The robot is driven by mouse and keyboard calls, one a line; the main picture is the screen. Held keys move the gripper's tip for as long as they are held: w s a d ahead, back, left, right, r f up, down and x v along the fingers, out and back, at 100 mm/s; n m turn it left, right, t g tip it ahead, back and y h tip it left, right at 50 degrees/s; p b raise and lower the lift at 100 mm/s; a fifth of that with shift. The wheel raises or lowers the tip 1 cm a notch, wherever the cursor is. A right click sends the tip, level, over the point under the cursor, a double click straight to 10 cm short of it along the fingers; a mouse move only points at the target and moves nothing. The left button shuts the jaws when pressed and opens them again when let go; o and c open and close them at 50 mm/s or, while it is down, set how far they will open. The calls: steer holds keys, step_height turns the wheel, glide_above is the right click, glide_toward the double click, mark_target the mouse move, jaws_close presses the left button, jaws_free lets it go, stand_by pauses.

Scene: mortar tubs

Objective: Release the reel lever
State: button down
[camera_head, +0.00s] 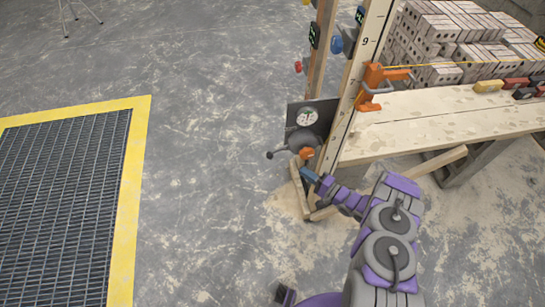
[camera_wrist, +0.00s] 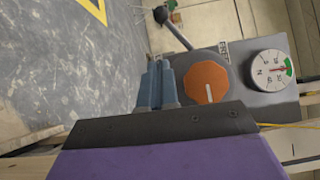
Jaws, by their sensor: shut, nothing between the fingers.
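The grey reel (camera_head: 301,139) with an orange octagonal hub (camera_wrist: 206,83) is mounted on a dark plate beside the wooden post. Its lever (camera_wrist: 179,33) is a thin rod ending in a dark knob (camera_wrist: 160,14); in the head view the knob (camera_head: 270,155) sticks out left of the reel. A round white dial (camera_wrist: 270,70) with a green sector and a red mark sits beside the reel. My gripper (camera_wrist: 158,68) has its blue fingers together and empty, beside the hub and short of the lever knob. In the head view my gripper (camera_head: 307,173) is just below the reel.
The marked wooden post (camera_head: 355,75) carries an orange clamp (camera_head: 377,85) with a yellow line running right. A plank bench (camera_head: 440,118) and stacked bricks (camera_head: 445,35) stand at right. A yellow-edged floor grate (camera_head: 65,190) lies left, with clear concrete between.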

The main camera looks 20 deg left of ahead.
steer(key=s+r+b+x, duration=0.1)
steer(key=b+x, duration=0.3)
steer(key=x, duration=0.7)
steer(key=shift+s+a, duration=0.4)
steer(key=shift+s, duration=0.2)
